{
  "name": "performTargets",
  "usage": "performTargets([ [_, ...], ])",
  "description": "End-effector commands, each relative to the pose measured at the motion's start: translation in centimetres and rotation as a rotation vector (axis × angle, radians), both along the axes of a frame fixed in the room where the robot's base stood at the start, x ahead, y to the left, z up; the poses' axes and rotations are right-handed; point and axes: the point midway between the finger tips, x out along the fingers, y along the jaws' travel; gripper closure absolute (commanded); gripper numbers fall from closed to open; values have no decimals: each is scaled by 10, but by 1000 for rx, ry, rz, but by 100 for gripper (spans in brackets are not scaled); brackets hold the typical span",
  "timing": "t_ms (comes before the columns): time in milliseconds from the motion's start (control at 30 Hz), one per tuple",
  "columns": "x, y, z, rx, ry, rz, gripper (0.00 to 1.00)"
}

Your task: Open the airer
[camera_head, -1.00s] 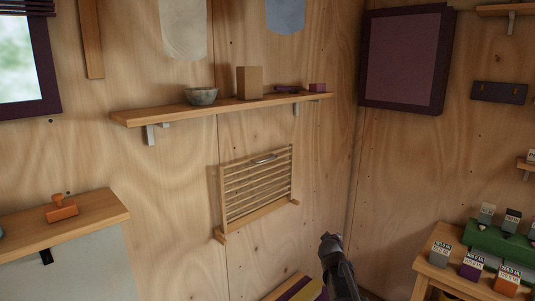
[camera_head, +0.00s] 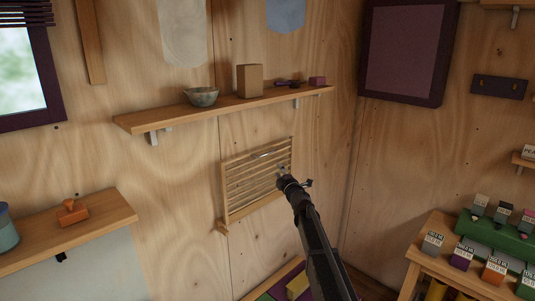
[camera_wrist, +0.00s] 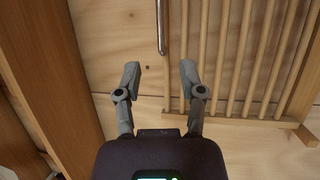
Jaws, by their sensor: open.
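The airer (camera_head: 240,190) is a pale wooden frame with several thin slats, upright at the wall below the long shelf. A metal bar handle (camera_head: 262,155) lies near its upper edge. In the wrist view the airer's slats (camera_wrist: 235,60) fill the right side, and the handle (camera_wrist: 161,25) is at top centre. My gripper (camera_head: 283,178) is in front of the airer's right part in the head view, hiding some of it. In the wrist view my gripper (camera_wrist: 158,72) is open and empty, its fingertips below the handle's end in the picture, apart from it.
The long shelf (camera_head: 150,121) above holds a bowl (camera_head: 202,97), a wooden block (camera_head: 249,81) and small purple items. A lower left shelf (camera_head: 100,223) holds an orange stamp-like object (camera_head: 72,211). A table (camera_head: 425,250) with several labelled boxes stands at right.

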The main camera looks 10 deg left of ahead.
Motion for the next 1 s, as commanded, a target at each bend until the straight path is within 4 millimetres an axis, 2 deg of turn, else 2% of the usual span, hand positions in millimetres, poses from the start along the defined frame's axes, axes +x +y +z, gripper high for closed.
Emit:
performTargets([
  [267, 1, 0, 0, 1, 2, -2, 49],
  [467, 10, 5, 2, 1, 2, -2, 49],
  [667, 29, 15, 6, 2, 1, -2, 49],
  [1000, 74, 40, 15, 0, 1, -1, 49],
])
